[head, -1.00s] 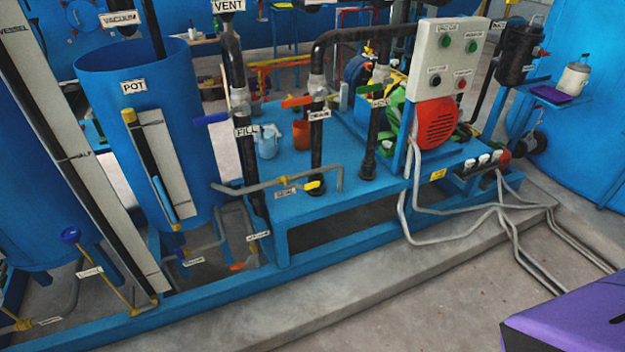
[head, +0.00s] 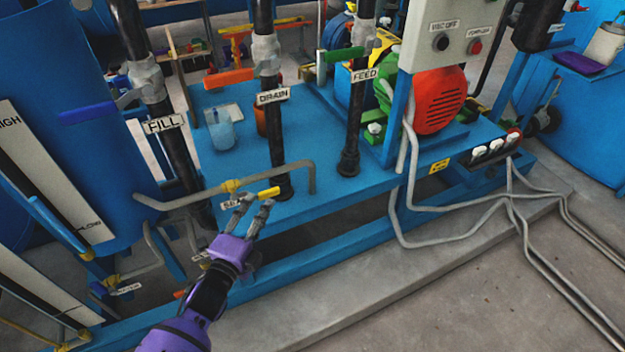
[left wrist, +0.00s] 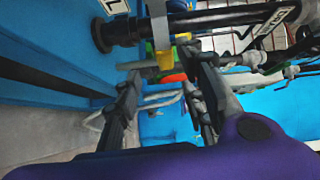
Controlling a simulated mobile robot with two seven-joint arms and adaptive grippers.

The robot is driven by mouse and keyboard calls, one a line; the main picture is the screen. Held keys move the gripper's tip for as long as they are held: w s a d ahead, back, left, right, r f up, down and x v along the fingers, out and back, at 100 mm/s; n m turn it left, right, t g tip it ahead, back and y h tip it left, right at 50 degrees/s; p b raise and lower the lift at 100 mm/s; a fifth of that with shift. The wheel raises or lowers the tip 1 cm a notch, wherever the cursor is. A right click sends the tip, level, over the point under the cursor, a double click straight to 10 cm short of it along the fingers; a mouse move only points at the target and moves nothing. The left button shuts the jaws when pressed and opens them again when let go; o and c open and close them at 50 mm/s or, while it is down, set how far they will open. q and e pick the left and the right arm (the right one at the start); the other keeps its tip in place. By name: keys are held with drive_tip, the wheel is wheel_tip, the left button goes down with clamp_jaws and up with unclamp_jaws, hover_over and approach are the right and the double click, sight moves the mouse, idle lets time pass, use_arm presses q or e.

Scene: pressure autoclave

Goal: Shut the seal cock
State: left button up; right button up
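The seal cock's yellow handle (head: 268,192) sits on the thin grey pipe in front of the blue bench. It points right, roughly along the pipe, from a yellow fitting on it. Its label (head: 230,204) is partly covered by a finger. My left gripper (head: 254,207) is just below and in front of the handle, fingers apart and empty. In the left wrist view the fingers of the gripper (left wrist: 163,68) are spread, with the yellow handle (left wrist: 165,58) between or just beyond their tips. Contact cannot be told. My right gripper is not in view.
The black drain pipe (head: 270,130) rises close behind the handle. The fill pipe (head: 172,140) with a blue lever (head: 88,112) stands to the left, the feed pipe (head: 353,120) to the right. A blue frame rail (head: 300,252) runs below. Grey cables (head: 450,236) lie at the right.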

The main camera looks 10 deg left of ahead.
sight(269, 195)
use_arm(q)
drive_tip(key=shift+r+m, duration=0.15)
drive_tip(key=shift+m, duration=0.15)
drive_tip(key=shift+w+d+r, duration=0.1)
drive_tip(key=shift+w+r, duration=0.1)
drive_tip(key=shift+w, duration=0.3)
drive_tip(key=shift+w+d+r, duration=0.1)
drive_tip(key=shift+w+r, duration=0.05)
drive_tip(key=shift+w, duration=0.3)
drive_tip(key=w, duration=0.4)
drive_tip(key=shift+d+f, duration=0.15)
drive_tip(key=shift+d, duration=0.15)
drive_tip(key=shift+w, duration=0.35)
drive_tip(key=shift+c, duration=0.3)
drive_tip(key=shift+d, duration=0.1)
drive_tip(key=c, duration=0.8)
clamp_jaws()
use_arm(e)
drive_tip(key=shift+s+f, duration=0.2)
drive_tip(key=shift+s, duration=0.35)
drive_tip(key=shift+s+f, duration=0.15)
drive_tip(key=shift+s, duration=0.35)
